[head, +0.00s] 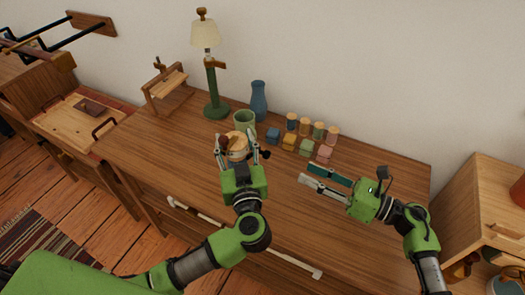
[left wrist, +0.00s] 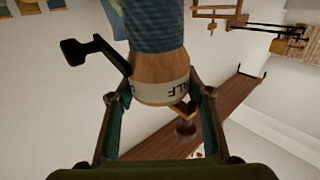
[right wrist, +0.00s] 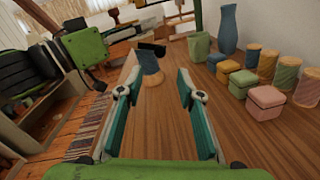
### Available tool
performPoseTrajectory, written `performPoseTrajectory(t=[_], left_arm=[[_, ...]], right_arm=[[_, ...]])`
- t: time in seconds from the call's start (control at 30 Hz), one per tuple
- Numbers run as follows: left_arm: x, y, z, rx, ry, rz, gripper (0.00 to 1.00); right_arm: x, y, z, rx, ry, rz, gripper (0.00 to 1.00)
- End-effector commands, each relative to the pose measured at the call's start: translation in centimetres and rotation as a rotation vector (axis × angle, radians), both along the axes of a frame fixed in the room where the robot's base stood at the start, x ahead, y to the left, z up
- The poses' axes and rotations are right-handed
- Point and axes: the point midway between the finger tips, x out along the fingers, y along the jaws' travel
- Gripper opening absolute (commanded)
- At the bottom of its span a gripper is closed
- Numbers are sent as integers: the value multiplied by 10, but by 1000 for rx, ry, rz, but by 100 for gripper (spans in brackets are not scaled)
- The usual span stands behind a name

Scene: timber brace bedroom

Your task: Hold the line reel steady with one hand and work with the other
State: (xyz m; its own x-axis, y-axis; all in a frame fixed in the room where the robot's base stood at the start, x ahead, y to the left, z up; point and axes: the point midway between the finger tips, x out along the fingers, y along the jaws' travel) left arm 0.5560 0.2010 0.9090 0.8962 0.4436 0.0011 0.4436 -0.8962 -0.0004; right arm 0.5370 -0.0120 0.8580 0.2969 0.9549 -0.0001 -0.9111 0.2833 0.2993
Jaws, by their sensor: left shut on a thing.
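The line reel (head: 237,146) has a wooden body, a pale lettered band and a black crank on its side. In the left wrist view the reel (left wrist: 160,70) fills the space between the fingers, with blue wound line beyond the wood. My left gripper (head: 238,152) is shut around it. The right wrist view shows the reel's blue part (right wrist: 150,62) and black crank; I cannot tell whether it touches the desk. My right gripper (head: 309,175) is open and empty above the desk, to the right of the reel; its fingers (right wrist: 158,95) are wide apart.
A green cup (head: 244,122), a blue vase (head: 259,102) and a green lamp (head: 212,90) stand behind the reel on the wooden desk (head: 170,150). Several colored spools and small boxes (head: 290,142) stand right of the cup. The desk's front right is clear.

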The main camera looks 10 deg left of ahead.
Motion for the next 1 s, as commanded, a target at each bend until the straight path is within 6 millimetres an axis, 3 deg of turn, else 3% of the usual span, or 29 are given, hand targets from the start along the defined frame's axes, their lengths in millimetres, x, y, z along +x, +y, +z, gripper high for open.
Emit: performPoseTrajectory(t=[0.17, 0.7, 1.0], left_arm=[[0, 0, -2, -1, 3, -1, 18], [0, 0, -2, -2, 4, -1, 18], [-1, 0, -2, -1, 5, -1, 18]], right_arm=[[3, 5, 1, 18, 50, 7, 34], [31, 97, 1, 17, 48, 7, 34], [35, 111, 0, 14, 46, 5, 34]])
